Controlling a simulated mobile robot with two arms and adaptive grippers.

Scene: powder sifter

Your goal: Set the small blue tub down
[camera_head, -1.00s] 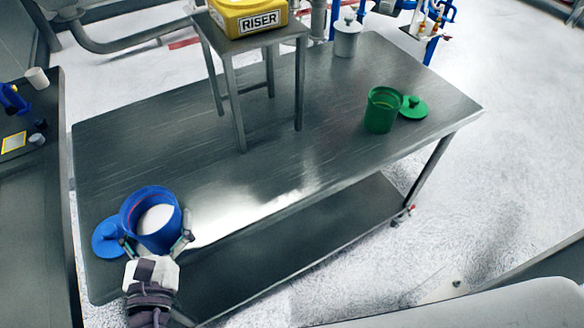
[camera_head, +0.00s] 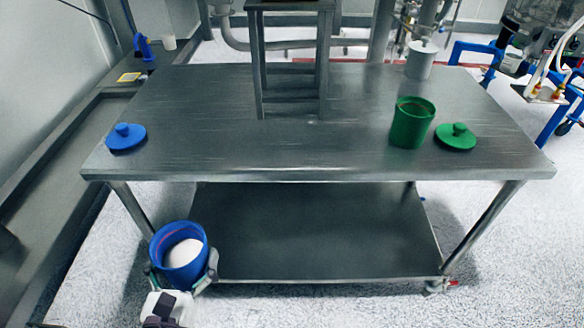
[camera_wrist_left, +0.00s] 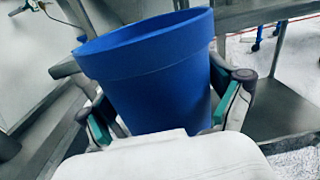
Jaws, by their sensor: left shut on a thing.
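The small blue tub (camera_head: 180,254) is open at the top and holds white powder. My left gripper (camera_head: 182,277) is shut on it, one finger on each side, and holds it upright in front of the steel table's left end, apart from the tabletop in the picture. In the left wrist view the blue tub (camera_wrist_left: 155,80) fills the middle between the fingers of my left gripper (camera_wrist_left: 165,120). The blue lid (camera_head: 126,138) lies on the table's left end. My right gripper does not show.
The steel table (camera_head: 250,150) has a clear front middle and a lower shelf (camera_head: 310,230). A green tub (camera_head: 411,122) and green lid (camera_head: 456,137) stand at its right, a white lidded tub (camera_head: 420,60) behind. A steel stand (camera_head: 290,60) rises at the back.

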